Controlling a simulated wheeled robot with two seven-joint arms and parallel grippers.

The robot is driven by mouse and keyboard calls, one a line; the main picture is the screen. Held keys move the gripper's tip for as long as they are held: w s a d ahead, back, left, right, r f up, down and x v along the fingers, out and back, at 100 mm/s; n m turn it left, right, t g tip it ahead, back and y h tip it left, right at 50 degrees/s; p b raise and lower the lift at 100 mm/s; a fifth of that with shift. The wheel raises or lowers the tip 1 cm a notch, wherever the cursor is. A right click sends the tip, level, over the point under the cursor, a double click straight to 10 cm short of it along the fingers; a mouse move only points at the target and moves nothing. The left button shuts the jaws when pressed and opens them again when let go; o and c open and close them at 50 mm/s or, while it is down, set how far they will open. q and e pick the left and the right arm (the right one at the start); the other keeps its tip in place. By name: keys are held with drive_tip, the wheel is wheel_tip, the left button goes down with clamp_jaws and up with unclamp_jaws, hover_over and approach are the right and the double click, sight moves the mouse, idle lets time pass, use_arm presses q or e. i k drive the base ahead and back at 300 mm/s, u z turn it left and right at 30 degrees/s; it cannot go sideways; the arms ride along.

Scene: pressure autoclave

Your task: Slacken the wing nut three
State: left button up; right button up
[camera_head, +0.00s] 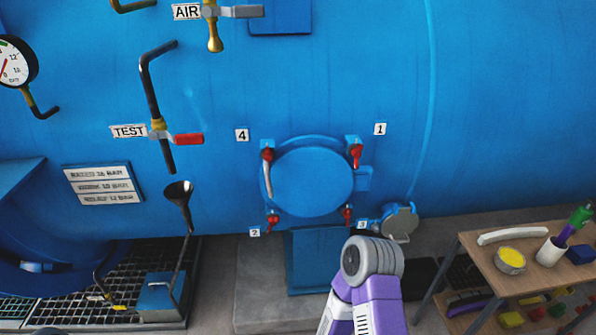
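The round blue hatch (312,182) is closed on the tank, with red wing nuts around it. Wing nut three (347,213) is the small red one at the hatch's lower right, beside the label 3 (362,225). An arm of mine, purple with a ribbed grey joint, comes up from the bottom edge, and its joint is just below that label. It seems to be my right arm. I can make out no fingers on it, and nothing visibly touches wing nut three. My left gripper is out of view.
Other wing nuts sit by labels 1 (380,129), 2 (255,232) and 4 (242,135). A grey round fitting (400,221) is right of label 3. A wooden table (490,262) with a yellow-filled bowl (510,260) and a white cup (551,252) stands right.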

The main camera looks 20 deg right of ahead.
sight(346, 214)
drive_tip(key=u, duration=1.7)
drive_tip(key=k, duration=1.15)
drive_tip(key=z, duration=1.15)
drive_tip(key=i, duration=0.5)
drive_tip(key=z, duration=0.05)
